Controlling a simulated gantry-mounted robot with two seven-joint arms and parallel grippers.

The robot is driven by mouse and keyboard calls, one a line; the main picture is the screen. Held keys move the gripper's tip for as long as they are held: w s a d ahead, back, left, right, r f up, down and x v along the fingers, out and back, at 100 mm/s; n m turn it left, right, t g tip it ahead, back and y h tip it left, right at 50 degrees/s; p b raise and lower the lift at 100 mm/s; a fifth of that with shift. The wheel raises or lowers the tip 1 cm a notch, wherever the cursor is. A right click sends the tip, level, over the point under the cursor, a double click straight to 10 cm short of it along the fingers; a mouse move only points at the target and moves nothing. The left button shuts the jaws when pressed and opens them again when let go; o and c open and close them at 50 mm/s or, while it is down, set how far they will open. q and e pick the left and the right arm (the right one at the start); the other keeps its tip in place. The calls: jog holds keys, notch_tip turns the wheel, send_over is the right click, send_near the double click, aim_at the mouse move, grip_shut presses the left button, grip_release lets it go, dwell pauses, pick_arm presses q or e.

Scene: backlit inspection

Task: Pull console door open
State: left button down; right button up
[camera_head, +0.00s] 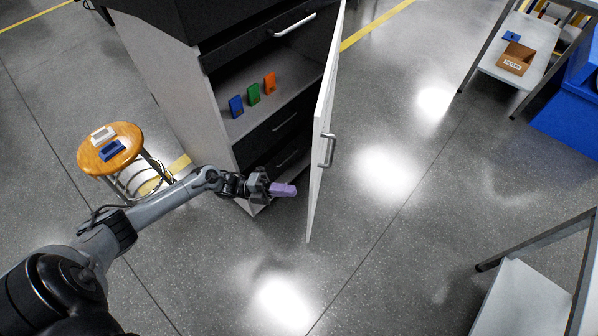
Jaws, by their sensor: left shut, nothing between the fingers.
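The console (160,70) stands at the upper middle, with a white side and dark front. Its white door (319,130) is swung open to the right and seen nearly edge-on, with a metal handle (327,150) on its outer face. My left gripper (290,189) has purple fingers that are shut and empty. In the picture it is at the inner side of the door, left of the door's lower part and in front of the lower drawers. I cannot tell whether it touches the door. My right gripper is not in view.
Inside the console, blue (236,106), green (254,94) and orange (270,83) blocks stand on a shelf. A round wooden stool (90,160) is at the left. A cart with a cardboard box (515,59) and a blue bin (568,118) are at the right. The floor right of the door is clear.

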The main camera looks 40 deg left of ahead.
pick_arm(q)
jog(key=w+a+m+g+y+b, duration=0.2)
jog(key=a, duration=0.8)
jog(key=r+b+x, duration=0.1)
jog(key=b+x, duration=0.1)
jog(key=x, duration=0.8)
jog(key=shift+w+d+r+t, duration=0.2)
jog(key=shift+w+r+t, duration=0.05)
jog(key=shift+t, duration=0.05)
